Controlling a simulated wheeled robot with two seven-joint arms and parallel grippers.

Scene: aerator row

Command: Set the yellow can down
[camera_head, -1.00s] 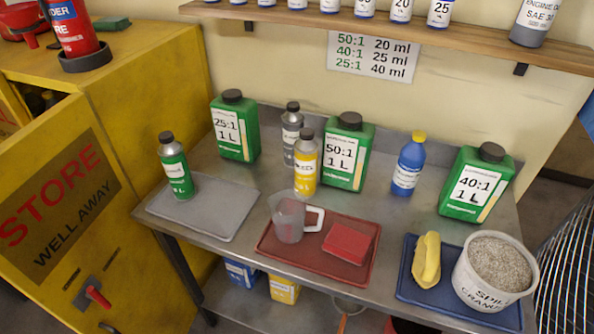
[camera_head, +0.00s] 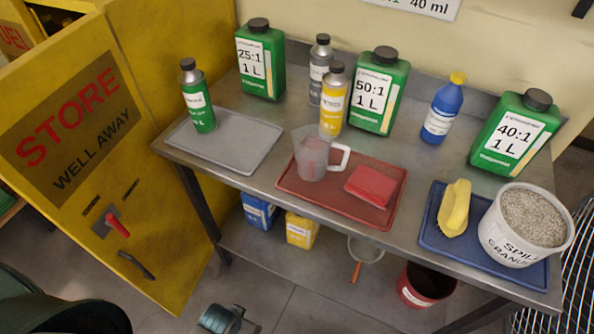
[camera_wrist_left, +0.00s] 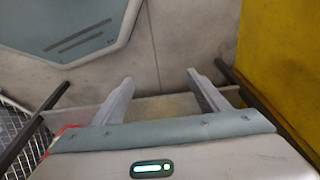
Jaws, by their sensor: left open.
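The yellow can (camera_head: 332,100), with a grey cap and a white label, stands upright on the metal bench. It is between a grey can and the green 50:1 container, behind the red tray. My left gripper shows in the left wrist view (camera_wrist_left: 158,88), its two fingers apart with nothing between them. No gripper touches the yellow can. My right gripper is in neither view.
A grey tray (camera_head: 258,152) carries a green can (camera_head: 199,103). The red tray (camera_head: 345,217) carries a clear jug (camera_head: 312,157) and a red block. A blue tray (camera_head: 432,240) holds a granule bucket (camera_head: 490,225). The open yellow cabinet door (camera_head: 150,220) stands at the left.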

